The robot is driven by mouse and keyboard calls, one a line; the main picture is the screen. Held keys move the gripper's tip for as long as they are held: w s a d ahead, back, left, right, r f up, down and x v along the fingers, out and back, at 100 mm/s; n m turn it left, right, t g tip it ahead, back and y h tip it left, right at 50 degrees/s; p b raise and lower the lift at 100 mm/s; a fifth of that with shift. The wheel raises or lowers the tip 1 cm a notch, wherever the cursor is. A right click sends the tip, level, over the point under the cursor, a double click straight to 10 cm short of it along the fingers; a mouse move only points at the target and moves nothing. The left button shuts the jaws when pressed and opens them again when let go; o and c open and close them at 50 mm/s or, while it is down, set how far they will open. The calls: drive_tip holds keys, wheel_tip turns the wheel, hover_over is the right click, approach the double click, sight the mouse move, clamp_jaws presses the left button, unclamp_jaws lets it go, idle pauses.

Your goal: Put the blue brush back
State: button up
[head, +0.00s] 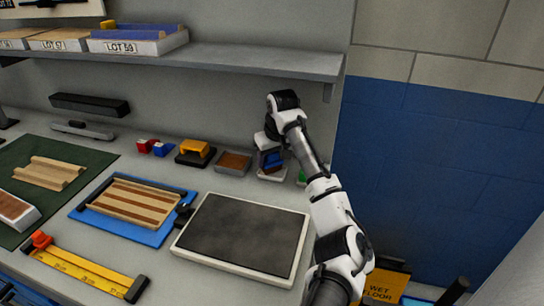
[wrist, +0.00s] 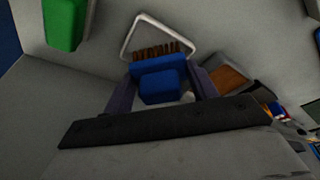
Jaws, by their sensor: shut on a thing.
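The blue brush (wrist: 160,84) is between the two dark fingers of my gripper (wrist: 161,78) in the wrist view, its brown bristles pointing away from the palm. In the head view the blue brush (head: 271,159) shows below the end of my arm, with my gripper (head: 269,153) around it and partly hidden.
A tray with a brown pad (head: 233,162) stands just left, and a green block (head: 301,178) just right. A yellow-topped block (head: 195,147) is farther left. The shelf (head: 230,60) runs above along the wall. A large dark panel (head: 245,233) lies in front.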

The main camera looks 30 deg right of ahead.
sight(274, 157)
drive_tip(key=o, duration=0.9)
drive_tip(key=shift+f, duration=0.1)
drive_tip(key=shift+r, duration=0.5)
drive_tip(key=shift+s+r+b, duration=0.65)
drive_tip(key=shift+s+r, duration=0.15)
drive_tip(key=shift+r, duration=0.1)
drive_tip(key=s, duration=0.3)
drive_tip(key=s+b, duration=0.1)
drive_tip(key=s, duration=0.3)
drive_tip(key=s+b, duration=0.1)
drive_tip(key=s, duration=0.3)
drive_tip(key=shift+s+a+r, duration=0.1)
drive_tip(key=shift+a+r, duration=0.1)
drive_tip(key=shift+a, duration=0.2)
